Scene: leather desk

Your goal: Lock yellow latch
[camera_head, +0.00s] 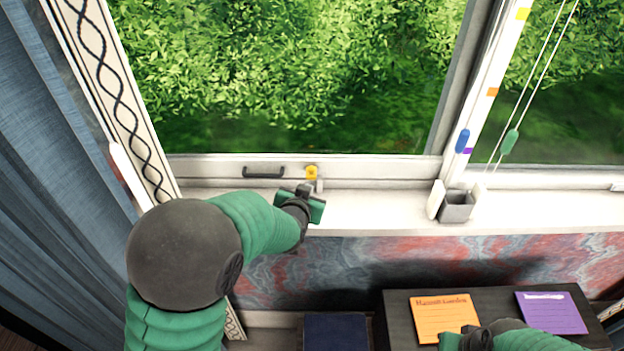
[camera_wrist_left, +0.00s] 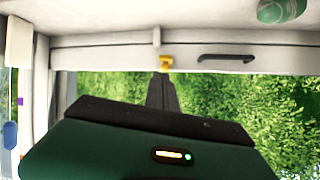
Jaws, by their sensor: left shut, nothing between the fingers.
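The small yellow latch (camera_head: 311,172) is on the white lower rail of the window, right of the dark handle. It also shows in the left wrist view (camera_wrist_left: 166,62), just beyond my fingertips. My left gripper (camera_head: 305,188) is shut and empty, just below and in front of the latch in the head view. In the wrist view the left fingertips (camera_wrist_left: 162,78) are together and very close to the latch; I cannot tell if they touch it. My right gripper (camera_head: 490,333) is low at the right, partly cut off by the frame edge; its jaws are unclear.
A dark handle (camera_head: 263,172) is on the same rail. A grey square cup (camera_head: 457,206) stands on the white sill (camera_head: 385,210) at the right. Orange (camera_head: 444,316) and purple (camera_head: 552,312) sheets lie on the dark desk. A blue curtain (camera_head: 50,200) hangs at the left.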

